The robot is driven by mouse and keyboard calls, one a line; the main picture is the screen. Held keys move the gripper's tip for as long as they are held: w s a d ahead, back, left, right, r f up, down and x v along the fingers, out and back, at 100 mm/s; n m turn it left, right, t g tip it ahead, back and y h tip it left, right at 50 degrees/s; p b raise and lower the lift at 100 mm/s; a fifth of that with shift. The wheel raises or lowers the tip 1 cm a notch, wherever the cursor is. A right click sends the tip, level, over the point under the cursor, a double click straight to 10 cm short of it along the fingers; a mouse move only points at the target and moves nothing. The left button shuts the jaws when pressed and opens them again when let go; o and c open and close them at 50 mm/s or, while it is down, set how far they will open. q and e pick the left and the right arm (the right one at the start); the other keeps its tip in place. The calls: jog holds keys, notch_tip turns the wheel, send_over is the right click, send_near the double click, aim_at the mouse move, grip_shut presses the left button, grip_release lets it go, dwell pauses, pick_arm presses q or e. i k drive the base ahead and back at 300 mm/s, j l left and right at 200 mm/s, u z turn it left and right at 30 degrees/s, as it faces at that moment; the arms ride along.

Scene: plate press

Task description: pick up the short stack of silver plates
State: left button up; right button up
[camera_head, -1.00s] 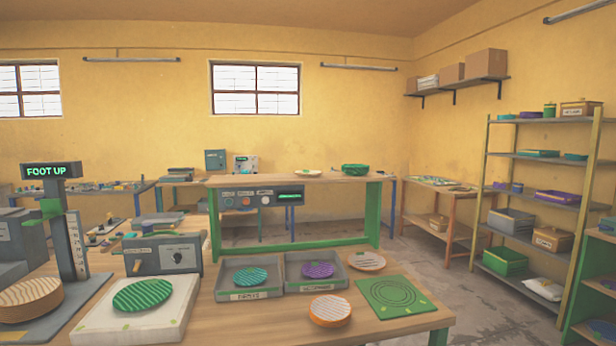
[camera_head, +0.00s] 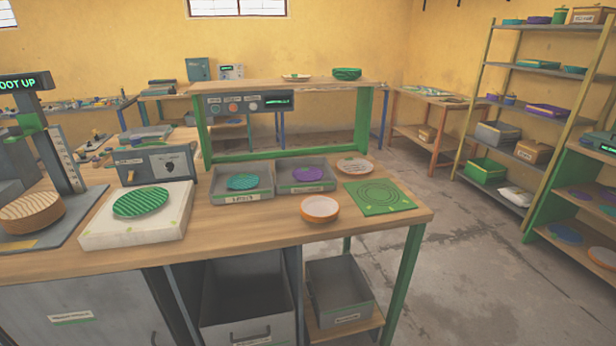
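No stack shows clearly as silver. A short round stack (camera_head: 320,208) with a pale top and an orange side sits near the front right of the wooden bench (camera_head: 260,232). A flat pale plate (camera_head: 355,167) lies behind it, right of the trays. A thicker tan striped stack (camera_head: 31,211) stands on the press base at the far left. Neither of my grippers is in view.
A green mat (camera_head: 379,197) lies right of the short stack. Two grey trays (camera_head: 241,194) hold a teal and a purple plate. A green plate (camera_head: 140,202) rests on a white block (camera_head: 95,232). Below are a grey drawer (camera_head: 247,315) and bin (camera_head: 340,292).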

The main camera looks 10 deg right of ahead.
aim_at(316, 209)
jog(key=i+l, duration=0.4)
jog(key=l, duration=0.15)
jog(key=i+l, duration=0.4)
jog(key=l, duration=0.2)
